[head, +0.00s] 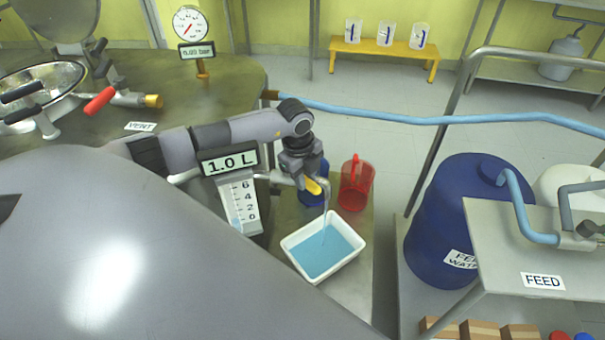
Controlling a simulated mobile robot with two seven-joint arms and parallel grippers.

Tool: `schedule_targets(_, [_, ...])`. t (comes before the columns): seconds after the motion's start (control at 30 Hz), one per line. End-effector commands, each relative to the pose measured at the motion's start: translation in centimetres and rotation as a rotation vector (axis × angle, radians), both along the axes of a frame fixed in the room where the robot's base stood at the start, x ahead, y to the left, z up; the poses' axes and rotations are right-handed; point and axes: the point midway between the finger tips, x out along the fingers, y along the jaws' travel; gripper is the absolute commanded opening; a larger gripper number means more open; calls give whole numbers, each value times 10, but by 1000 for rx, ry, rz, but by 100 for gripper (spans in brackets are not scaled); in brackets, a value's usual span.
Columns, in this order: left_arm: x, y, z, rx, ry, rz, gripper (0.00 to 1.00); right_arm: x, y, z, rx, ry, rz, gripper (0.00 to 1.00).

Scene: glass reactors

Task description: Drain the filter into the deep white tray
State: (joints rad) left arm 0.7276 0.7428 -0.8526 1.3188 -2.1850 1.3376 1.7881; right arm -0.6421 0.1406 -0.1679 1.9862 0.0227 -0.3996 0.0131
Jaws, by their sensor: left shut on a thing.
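The deep white tray (346,268) sits on a grey stand beneath a small outlet, with blue liquid in it. A thin stream falls from the outlet into the tray. My left gripper (311,181) is shut on a yellow valve handle (313,186) just above the tray's far side. The jaws partly hide the valve. A display (230,163) reads 1.0 L, with a numbered level scale (241,205) below it. My left arm hides part of the equipment behind it. I cannot make out the filter's whole outline. My right gripper is not in view.
A red jug (356,184) stands behind the tray, beside a dark blue object (313,193). A blue drum (447,220) and the FEED table (545,245) stand at right. A blue hose (420,120) crosses behind. A gauge (190,25) stands at the back left.

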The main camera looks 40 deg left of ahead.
Motion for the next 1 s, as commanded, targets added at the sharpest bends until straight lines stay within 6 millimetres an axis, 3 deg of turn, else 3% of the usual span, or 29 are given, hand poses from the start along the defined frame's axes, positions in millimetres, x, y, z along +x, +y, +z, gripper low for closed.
schedule_targets(0.4, [1, 0, 1, -1, -3, 9, 0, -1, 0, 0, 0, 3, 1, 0])
schedule_targets(0.43, [1, 0, 1, -1, -3, 9, 29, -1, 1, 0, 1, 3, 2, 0])
schedule_targets(0.5, [1, 0, 1, -1, -3, 8, 51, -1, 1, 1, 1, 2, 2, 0])
schedule_targets(0.83, [1, 0, 3, 0, -2, 7, 51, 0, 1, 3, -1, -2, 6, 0])
schedule_targets(1.0, [-2, 1, 23, 0, -4, 6, 51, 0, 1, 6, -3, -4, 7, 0])
